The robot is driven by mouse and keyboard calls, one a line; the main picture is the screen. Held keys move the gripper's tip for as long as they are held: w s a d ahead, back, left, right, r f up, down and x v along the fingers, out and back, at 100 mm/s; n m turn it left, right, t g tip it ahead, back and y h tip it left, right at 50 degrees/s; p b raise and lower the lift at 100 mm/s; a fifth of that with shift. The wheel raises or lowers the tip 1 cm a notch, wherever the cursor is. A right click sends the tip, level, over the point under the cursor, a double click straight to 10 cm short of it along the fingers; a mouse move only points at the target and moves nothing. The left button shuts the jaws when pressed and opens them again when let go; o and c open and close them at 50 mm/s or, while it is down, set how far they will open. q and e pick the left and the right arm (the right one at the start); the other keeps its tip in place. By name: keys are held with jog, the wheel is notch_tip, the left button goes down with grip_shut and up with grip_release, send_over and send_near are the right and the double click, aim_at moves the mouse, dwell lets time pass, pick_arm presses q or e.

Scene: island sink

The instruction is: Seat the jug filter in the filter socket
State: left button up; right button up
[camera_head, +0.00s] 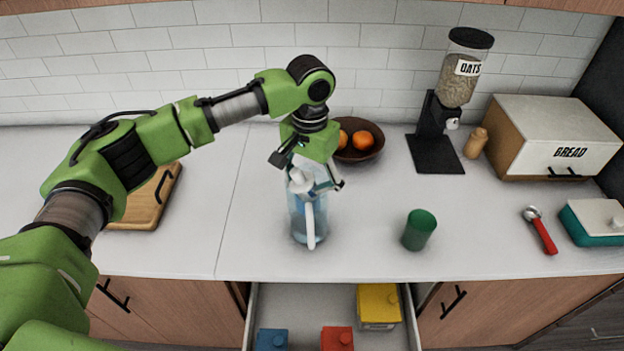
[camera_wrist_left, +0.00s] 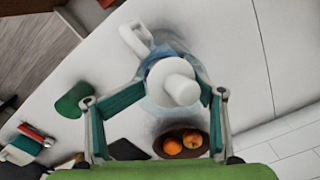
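A clear bluish jug (camera_head: 309,223) with a white handle stands upright on the counter, near the middle of the head view. The white jug filter (camera_head: 300,182) is at the jug's mouth. In the left wrist view the filter (camera_wrist_left: 175,82) shows as a round white body with a knob. My left gripper (camera_head: 311,178) points down over the jug. Its two fingertips lie against opposite sides of the filter. The filter socket is hidden, so I cannot tell how deep the filter sits. My right gripper is not in view.
A green cup (camera_head: 419,230) stands right of the jug. A fruit bowl (camera_head: 372,151) is behind it. An oat dispenser (camera_head: 437,130) and bread box (camera_head: 552,138) stand at the back right. A cutting board (camera_head: 150,207) lies left. An open drawer (camera_head: 290,302) holds coloured containers below the counter.

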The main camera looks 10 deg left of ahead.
aim_at(309, 178)
pick_arm(q)
jog(key=shift+w+a+f, duration=0.15)
jog(key=shift+w+f, duration=0.1)
jog(key=shift+w, duration=0.05)
jog(key=shift+s+r, duration=0.2)
jog(key=shift+r, duration=0.1)
jog(key=shift+w, duration=0.1)
jog(key=shift+r, duration=0.1)
notch_tip(309, 178, up, 11)
jog(key=b, duration=0.3)
jog(key=shift+b, duration=0.35)
jog(key=shift+r, duration=0.65)
